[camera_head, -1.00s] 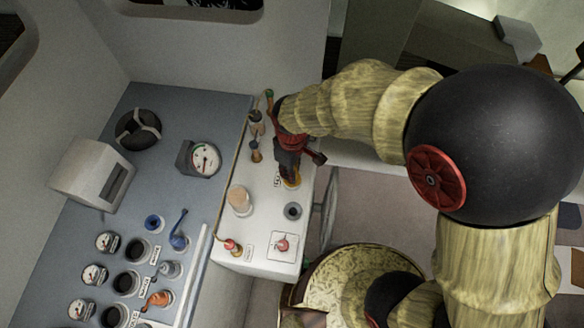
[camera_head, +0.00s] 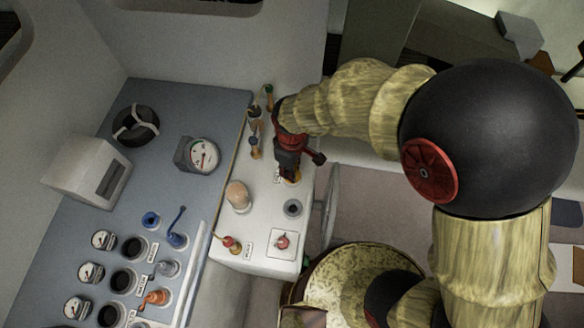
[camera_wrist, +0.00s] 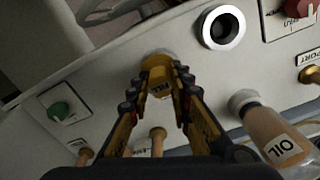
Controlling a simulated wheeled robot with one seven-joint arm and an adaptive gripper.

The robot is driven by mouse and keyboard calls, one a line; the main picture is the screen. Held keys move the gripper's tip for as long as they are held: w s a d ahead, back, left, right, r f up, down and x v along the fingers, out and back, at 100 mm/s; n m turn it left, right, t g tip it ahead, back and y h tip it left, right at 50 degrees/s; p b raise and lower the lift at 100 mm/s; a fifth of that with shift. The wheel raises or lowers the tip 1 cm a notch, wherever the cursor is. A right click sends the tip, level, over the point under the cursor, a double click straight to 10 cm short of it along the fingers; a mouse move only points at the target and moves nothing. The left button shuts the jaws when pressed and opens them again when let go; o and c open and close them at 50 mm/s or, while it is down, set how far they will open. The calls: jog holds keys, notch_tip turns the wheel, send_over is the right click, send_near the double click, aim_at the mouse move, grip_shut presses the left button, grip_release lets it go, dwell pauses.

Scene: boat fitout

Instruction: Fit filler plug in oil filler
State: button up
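The filler plug (camera_wrist: 158,78), a yellow-orange piece with a dark-lettered label, stands between the fingertips of my gripper (camera_wrist: 158,72) in the wrist view. The fingers lie close against both its sides. Its far end meets a pale round collar (camera_wrist: 154,56) on the white console; I cannot tell how deep it sits. In the head view my gripper (camera_head: 290,172) points down at the console's right part and hides most of the plug. A dark open hole with a bright white rim (camera_wrist: 222,27) is beside it, empty; it also shows in the head view (camera_head: 293,208).
An orange bottle labelled OIL (camera_wrist: 280,138) stands on the white console (camera_head: 262,228), close to my gripper. Small wooden-handled levers (camera_head: 254,143) are on the other side. A red knob (camera_head: 282,241) is nearer the front. A handwheel (camera_head: 330,205) stands off the console's right edge.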

jog(key=o, duration=0.5)
jog(key=shift+o, duration=0.2)
notch_tip(320, 180, up, 12)
dwell(0.4)
dwell(0.6)
jog(key=s+d+f+m+t+b, duration=0.2)
jog(key=d+m+b, duration=0.2)
jog(key=d+b, duration=0.3)
jog(key=s+d+f+m+t+b, duration=0.1)
jog(key=s+d+f+m+b, duration=0.2)
jog(key=d+b, duration=0.5)
jog(key=s+d+f+m+t+b, duration=0.2)
jog(key=d+m+b, duration=0.3)
jog(key=d+b, duration=0.2)
jog(key=shift+s+d+f+m+t+b, duration=0.15)
jog(key=shift+s+d+m+t+b, duration=0.2)
jog(key=shift+b, duration=0.4)
